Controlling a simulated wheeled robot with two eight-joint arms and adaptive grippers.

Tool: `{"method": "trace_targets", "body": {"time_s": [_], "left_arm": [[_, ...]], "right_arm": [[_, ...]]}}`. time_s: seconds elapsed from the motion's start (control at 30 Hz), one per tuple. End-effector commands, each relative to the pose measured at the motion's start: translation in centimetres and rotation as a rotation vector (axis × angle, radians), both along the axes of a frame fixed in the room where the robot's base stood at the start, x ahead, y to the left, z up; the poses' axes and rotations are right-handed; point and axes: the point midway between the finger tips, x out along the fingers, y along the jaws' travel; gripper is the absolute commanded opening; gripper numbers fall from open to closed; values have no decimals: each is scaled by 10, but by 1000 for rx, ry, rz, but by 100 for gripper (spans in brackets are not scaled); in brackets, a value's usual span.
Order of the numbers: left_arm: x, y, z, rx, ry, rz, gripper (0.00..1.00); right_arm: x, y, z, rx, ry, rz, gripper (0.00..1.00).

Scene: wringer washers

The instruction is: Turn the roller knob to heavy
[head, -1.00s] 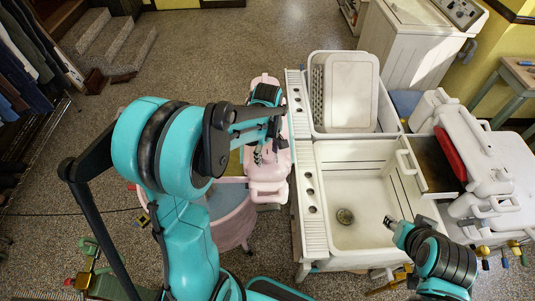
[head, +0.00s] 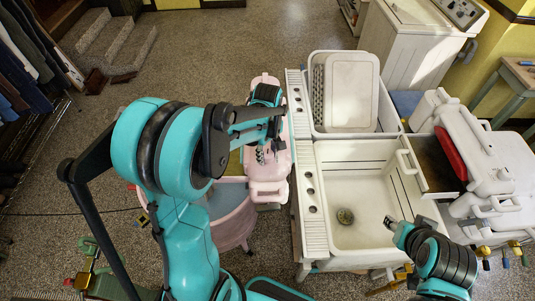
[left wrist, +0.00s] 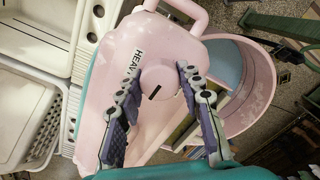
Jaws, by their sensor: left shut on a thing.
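The roller knob (left wrist: 158,84) is a round pink knob on top of the pink wringer head (left wrist: 120,52), seen in the left wrist view. A short black mark runs slantwise on the knob. A dark "HEAVY" label (left wrist: 138,62), partly covered by a finger, sits at its upper left. My left gripper (left wrist: 158,80) is shut on the knob, one finger on each side. In the head view my left gripper (head: 264,150) is over the pink wringer head (head: 268,188), and the knob is hidden. My right gripper (head: 390,222) is over the white sink's right side; its fingers are too small to judge.
The pink washer tub (head: 236,222) stands below the wringer. A white sink (head: 375,235) with a drain is to the right, with a white basket (head: 316,70) behind it. More white wringer parts (head: 480,150) stand at the far right. Open floor lies at the back left.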

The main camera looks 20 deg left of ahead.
Motion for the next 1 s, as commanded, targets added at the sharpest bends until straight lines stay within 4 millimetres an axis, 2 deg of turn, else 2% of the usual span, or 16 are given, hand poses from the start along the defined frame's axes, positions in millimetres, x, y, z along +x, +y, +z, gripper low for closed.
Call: {"method": "trace_targets", "body": {"time_s": [1.0], "left_arm": [[0,0,0,0,0,-922,7]], "right_arm": [[0,0,-30,0,0,0,40]]}}
